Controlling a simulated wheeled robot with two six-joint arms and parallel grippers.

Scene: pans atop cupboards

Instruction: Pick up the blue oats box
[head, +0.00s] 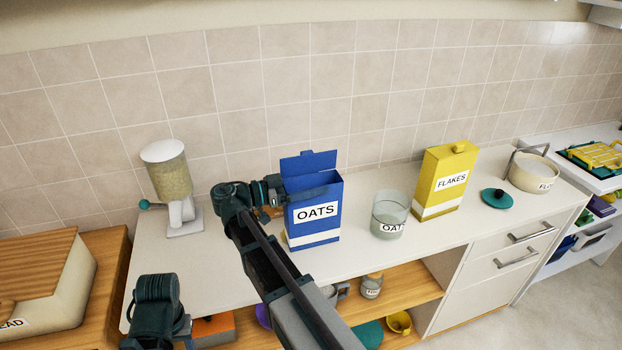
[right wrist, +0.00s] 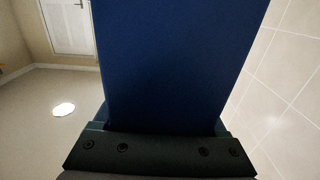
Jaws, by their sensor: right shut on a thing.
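The blue oats box (head: 314,222) is upright over the white counter in the head view, with its top flap open and a white OATS label facing me. My right gripper (head: 288,194) comes from the left and is shut on the box near its upper part. In the right wrist view the blue box (right wrist: 180,60) fills the middle between the jaws. I cannot tell whether the box's base touches the counter. Dark parts of my left arm show at the lower left; its fingers are not seen.
A glass jar labelled OATS (head: 389,208) stands just right of the box, then a yellow flakes box (head: 446,180), a teal lid (head: 495,198) and a cream pot (head: 534,173). A cereal dispenser (head: 172,185) stands left. The tiled wall is behind.

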